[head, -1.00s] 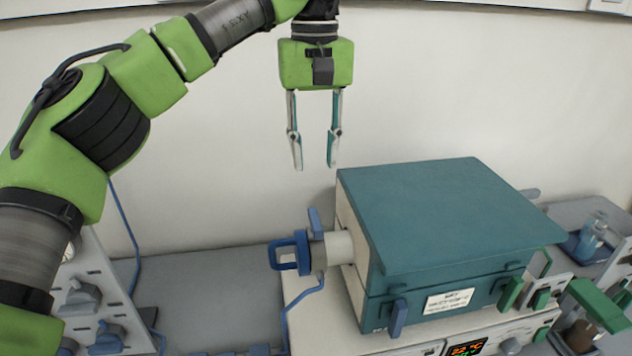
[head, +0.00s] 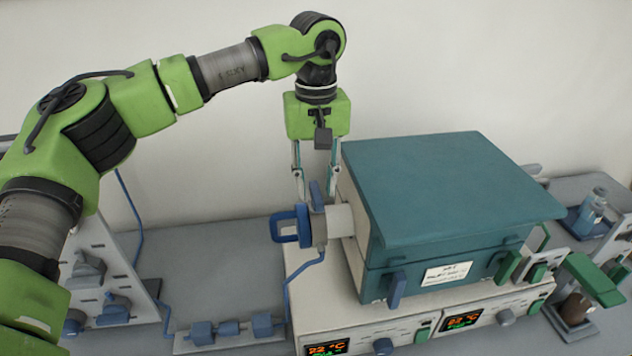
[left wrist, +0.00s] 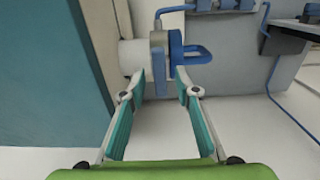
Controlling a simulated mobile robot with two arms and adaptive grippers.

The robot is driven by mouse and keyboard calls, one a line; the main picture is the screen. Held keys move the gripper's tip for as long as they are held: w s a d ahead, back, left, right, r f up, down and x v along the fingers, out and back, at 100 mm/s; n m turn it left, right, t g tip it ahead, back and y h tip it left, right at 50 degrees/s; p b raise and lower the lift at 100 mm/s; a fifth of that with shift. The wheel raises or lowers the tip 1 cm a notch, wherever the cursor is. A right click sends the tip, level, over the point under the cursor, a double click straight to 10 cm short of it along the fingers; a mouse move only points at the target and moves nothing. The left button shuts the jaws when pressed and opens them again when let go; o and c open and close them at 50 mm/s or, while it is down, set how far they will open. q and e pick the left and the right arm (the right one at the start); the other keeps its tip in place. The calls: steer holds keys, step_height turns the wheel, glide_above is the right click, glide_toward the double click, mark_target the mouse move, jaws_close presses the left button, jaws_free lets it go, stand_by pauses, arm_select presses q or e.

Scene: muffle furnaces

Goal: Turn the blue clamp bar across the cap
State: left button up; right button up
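The blue clamp bar (head: 316,194) stands upright at the cap (head: 318,226) on the end of the white tube, at the left side of the teal furnace (head: 450,200). A blue loop handle (head: 284,227) sticks out to the left of the cap. My left gripper (head: 315,190) points down above the cap, its fingers open on either side of the bar. In the left wrist view the bar (left wrist: 161,84) shows between and just beyond the open fingertips (left wrist: 157,80), with a gap on both sides. My right gripper is not in view.
The furnace sits on a white control base with lit displays (head: 327,348). Blue valve blocks (head: 229,328) lie at the front left, and a grey panel (head: 100,285) stands further left. A blue hose (head: 289,285) runs from the cap. A glass bottle (head: 592,205) stands at the right.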

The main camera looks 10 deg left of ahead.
arm_select(q)
steer(key=shift+f, duration=0.35)
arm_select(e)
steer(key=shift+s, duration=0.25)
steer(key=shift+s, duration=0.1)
arm_select(q)
jaws_close()
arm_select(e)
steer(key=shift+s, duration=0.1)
